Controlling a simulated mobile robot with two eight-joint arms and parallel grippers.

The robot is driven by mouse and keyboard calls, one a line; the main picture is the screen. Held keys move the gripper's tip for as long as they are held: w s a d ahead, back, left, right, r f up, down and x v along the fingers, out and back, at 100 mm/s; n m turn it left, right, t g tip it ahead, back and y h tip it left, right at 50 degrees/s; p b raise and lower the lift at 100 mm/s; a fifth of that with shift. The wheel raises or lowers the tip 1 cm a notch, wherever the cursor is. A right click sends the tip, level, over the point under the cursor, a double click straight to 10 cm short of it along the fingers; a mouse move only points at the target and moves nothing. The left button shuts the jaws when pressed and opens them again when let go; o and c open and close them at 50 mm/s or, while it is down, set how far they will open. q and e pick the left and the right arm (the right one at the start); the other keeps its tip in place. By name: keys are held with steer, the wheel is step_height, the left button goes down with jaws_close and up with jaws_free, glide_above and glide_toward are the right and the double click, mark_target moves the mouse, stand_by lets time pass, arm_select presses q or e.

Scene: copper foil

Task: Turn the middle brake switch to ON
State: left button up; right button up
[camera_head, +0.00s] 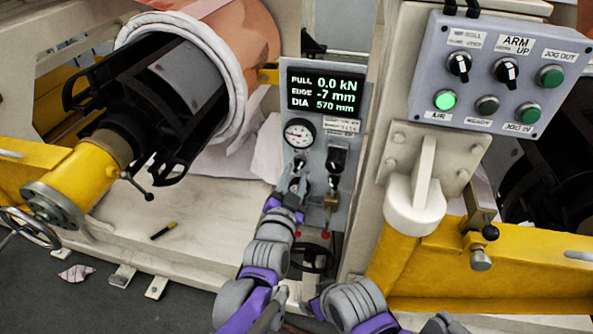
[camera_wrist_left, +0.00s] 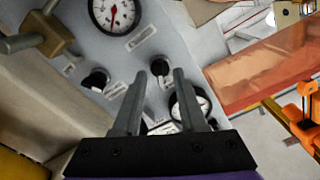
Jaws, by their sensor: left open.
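The grey brake panel (camera_head: 356,185) stands in the middle of the head view, below a display. A black switch (camera_head: 299,162) sits under the upper gauge; it appears in the wrist view (camera_wrist_left: 160,64) between two gauges, beside the left fingertip. Another black switch (camera_head: 336,160) is to its right in the head view and also shows in the wrist view (camera_wrist_left: 97,80). Switch labels are too small to read. My left gripper (camera_head: 299,183) is in front of the panel; its fingers (camera_wrist_left: 170,70) are apart and empty. Contact with the switch cannot be told.
The display (camera_head: 325,92) reads 0.0 kN. A brass valve (camera_head: 331,200) is right of my gripper. A grey control box (camera_head: 500,70) overhangs at the right. A yellow beam (camera_head: 530,260) is at right; a marker (camera_head: 163,230) lies on the pale base at left.

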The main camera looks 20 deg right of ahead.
arm_select(q)
steer(key=shift+x, duration=0.85)
jaws_close()
steer(key=shift+n, duration=0.3)
steer(key=n+b, duration=0.1)
steer(key=n, duration=0.4)
steer(key=shift+f, duration=0.1)
steer(key=n+b, duration=0.1)
steer(key=n, duration=0.5)
steer(key=shift+n, duration=0.3)
